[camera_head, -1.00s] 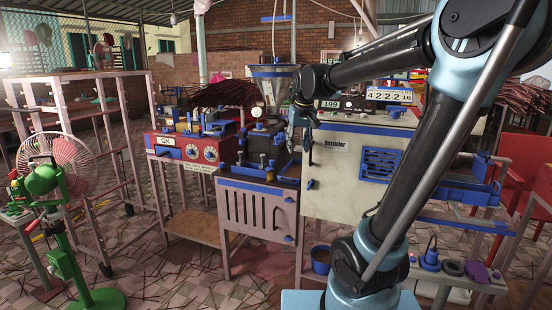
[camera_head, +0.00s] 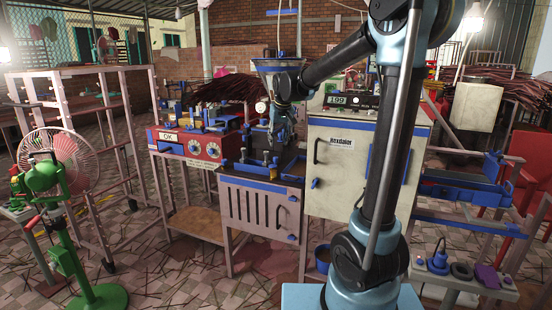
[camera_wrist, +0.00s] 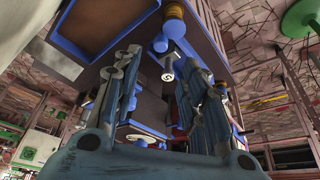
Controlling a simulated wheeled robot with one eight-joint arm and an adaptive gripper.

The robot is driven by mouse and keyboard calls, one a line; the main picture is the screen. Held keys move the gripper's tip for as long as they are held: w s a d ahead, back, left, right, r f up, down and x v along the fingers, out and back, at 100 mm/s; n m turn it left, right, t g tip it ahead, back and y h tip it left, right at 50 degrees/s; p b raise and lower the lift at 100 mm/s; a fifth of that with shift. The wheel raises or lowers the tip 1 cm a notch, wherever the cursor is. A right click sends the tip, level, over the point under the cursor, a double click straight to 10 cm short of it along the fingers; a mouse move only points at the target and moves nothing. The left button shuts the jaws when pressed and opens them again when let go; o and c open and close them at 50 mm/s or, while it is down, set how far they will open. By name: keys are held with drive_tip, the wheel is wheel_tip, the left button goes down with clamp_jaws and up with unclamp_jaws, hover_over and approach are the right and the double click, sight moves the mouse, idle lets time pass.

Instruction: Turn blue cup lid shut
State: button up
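My gripper (camera_head: 281,134) is in front of the extruder machine, above the small front table (camera_head: 262,187) with the dark top. In the wrist view my gripper (camera_wrist: 158,92) is open, its two fingers well apart. A blue rounded part (camera_wrist: 172,48) with a grey round end (camera_wrist: 167,75) shows in the gap between the fingers, beyond them; I see no contact. I cannot tell for sure whether this part is the blue cup lid. In the head view my gripper and arm partly hide the area there.
A red control box (camera_head: 188,147) marked OK stands to the left. A pale cabinet (camera_head: 328,180) with blue fittings stands close on the right. A green fan (camera_head: 42,178) is at the far left. Open floor (camera_head: 150,270) lies in front.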

sight(276, 158)
drive_tip(key=x, duration=1)
clamp_jaws()
